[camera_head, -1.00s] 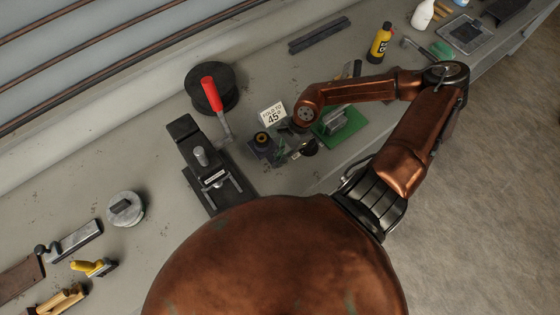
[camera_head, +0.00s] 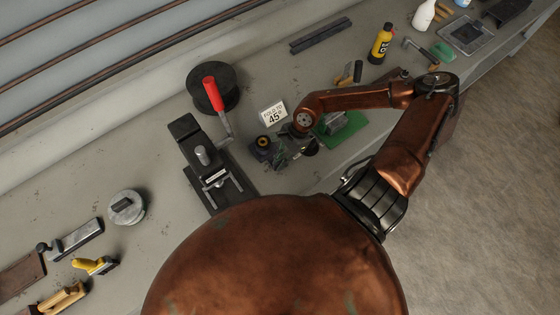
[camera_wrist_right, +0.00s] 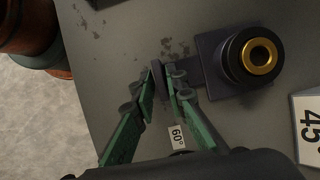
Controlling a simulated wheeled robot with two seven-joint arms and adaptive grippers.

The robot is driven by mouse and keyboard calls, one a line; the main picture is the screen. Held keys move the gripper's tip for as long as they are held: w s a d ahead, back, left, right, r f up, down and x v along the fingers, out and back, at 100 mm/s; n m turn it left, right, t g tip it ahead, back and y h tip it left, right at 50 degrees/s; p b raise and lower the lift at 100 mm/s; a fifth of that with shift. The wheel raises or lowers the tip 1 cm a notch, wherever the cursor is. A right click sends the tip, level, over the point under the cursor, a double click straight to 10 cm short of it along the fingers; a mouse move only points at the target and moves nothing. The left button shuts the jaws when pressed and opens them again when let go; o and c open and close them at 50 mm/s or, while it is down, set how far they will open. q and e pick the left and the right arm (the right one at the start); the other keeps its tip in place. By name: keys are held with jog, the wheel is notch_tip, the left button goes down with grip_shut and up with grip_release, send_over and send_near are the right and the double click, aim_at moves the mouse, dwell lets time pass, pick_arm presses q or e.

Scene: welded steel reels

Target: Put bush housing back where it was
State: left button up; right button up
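The bush housing (camera_wrist_right: 248,58) is a black cylinder with a brass ring on a dark square base. In the head view the bush housing (camera_head: 264,143) is beside the price-style sign, just left of my right gripper (camera_head: 284,158). In the right wrist view my right gripper (camera_wrist_right: 161,88) has its green fingers drawn close together on a thin dark upright tab that appears to belong to the housing's left side. The fingers partly hide that joint. I cannot tell whether the base touches the bench. My left gripper is not in view.
A "FOLD TO 45°" sign (camera_head: 273,113) stands close behind the housing. A green mat (camera_head: 347,128) with a grey metal part lies to the right. A red-handled tool (camera_head: 212,93), a black reel (camera_head: 198,80) and a dark clamp fixture (camera_head: 205,165) are to the left.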

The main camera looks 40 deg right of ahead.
jog(key=shift+o, duration=1.1)
jog(key=p+v, duration=0.1)
jog(key=v, duration=1.1)
jog(key=shift+a+r, duration=0.1)
